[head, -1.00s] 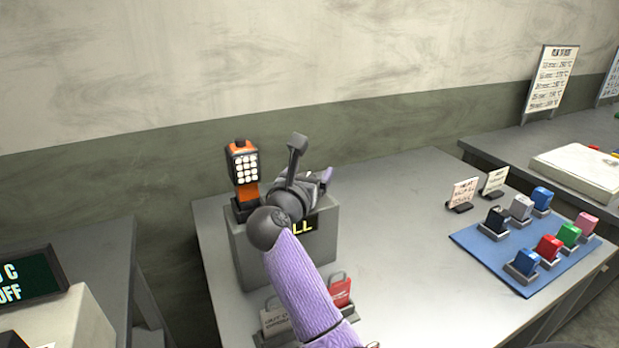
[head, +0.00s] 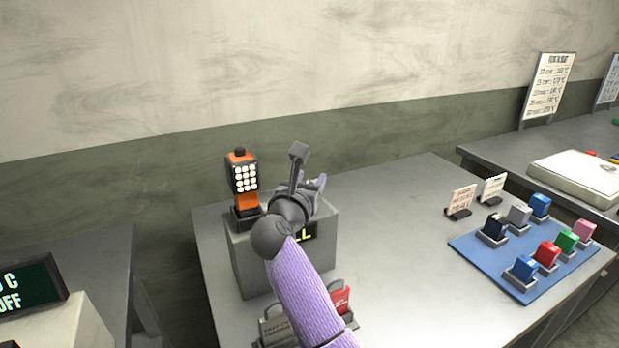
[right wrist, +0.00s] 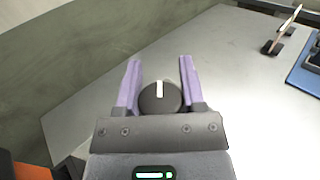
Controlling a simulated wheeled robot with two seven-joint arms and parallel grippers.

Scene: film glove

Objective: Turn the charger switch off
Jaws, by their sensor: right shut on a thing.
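The charger is a grey box (head: 253,262) on the middle table in the head view, with a dark display (head: 305,234) partly hidden by my right arm. An orange and black lamp (head: 243,180) with a panel of white lights stands upright on its left side. The charger switch, a round dark knob (right wrist: 160,97) with a white mark, shows in the right wrist view. My right gripper (right wrist: 160,82) has its purple fingers on either side of the knob and is shut on it. The white mark points straight up in that view. My left gripper is out of view.
A blue mat (head: 490,258) with several coloured blocks in holders lies at the right. Two small signs (head: 460,200) stand behind it. A red padlock-shaped tag (head: 340,299) stands in a rack before the charger. The table between charger and mat is clear.

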